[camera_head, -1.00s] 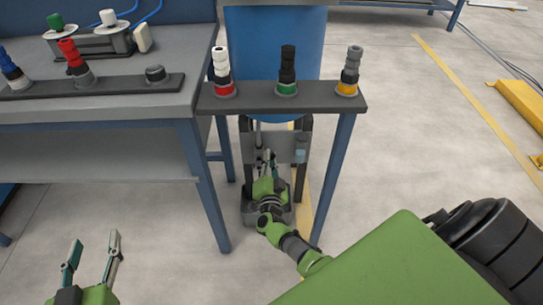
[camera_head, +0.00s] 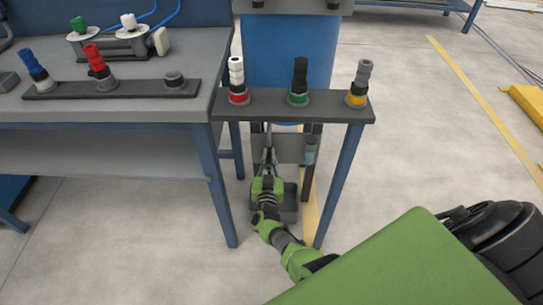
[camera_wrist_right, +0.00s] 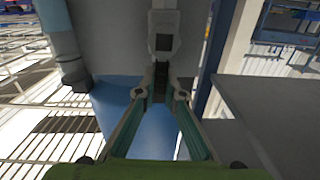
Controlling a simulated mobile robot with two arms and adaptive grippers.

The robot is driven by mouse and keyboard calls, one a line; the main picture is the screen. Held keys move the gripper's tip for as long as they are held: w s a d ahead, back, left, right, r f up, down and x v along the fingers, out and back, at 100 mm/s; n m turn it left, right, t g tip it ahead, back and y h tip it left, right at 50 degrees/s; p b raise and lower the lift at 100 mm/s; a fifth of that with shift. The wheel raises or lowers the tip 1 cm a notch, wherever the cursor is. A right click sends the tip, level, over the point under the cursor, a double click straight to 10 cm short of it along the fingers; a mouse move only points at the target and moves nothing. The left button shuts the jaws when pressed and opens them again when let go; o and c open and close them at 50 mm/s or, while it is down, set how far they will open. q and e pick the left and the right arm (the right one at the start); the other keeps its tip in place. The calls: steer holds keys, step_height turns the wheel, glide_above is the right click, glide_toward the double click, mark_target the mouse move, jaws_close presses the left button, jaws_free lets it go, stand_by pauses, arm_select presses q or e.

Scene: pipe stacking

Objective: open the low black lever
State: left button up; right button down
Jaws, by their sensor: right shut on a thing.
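The low black lever (camera_wrist_right: 160,80) is a small dark piece in the right wrist view, below a light grey fitting (camera_wrist_right: 163,40) with a dark square on it. My right gripper (camera_wrist_right: 160,95) has its two fingertips converging on the lever and is shut on it. In the head view my right gripper (camera_head: 268,150) reaches up under the small stand, in front of a grey panel (camera_head: 292,149). The lever itself is hidden there behind the fingers and under the stand. My left gripper is not in view.
The stand's dark top (camera_head: 335,109) carries several coloured pipe pieces just above my right arm. Its blue legs (camera_head: 340,185) stand close on both sides. A workbench (camera_head: 100,125) is on the left and a blue barrel (camera_head: 290,50) behind.

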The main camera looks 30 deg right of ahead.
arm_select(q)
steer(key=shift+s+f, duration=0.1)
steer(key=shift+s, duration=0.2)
arm_select(e)
steer(key=shift+a+f, duration=0.15)
steer(key=shift+a, duration=0.05)
steer(key=shift+n, duration=0.3)
steer(key=c, duration=2.1)
jaws_free()
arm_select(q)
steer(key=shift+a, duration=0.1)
arm_select(e)
steer(key=shift+d, duration=0.1)
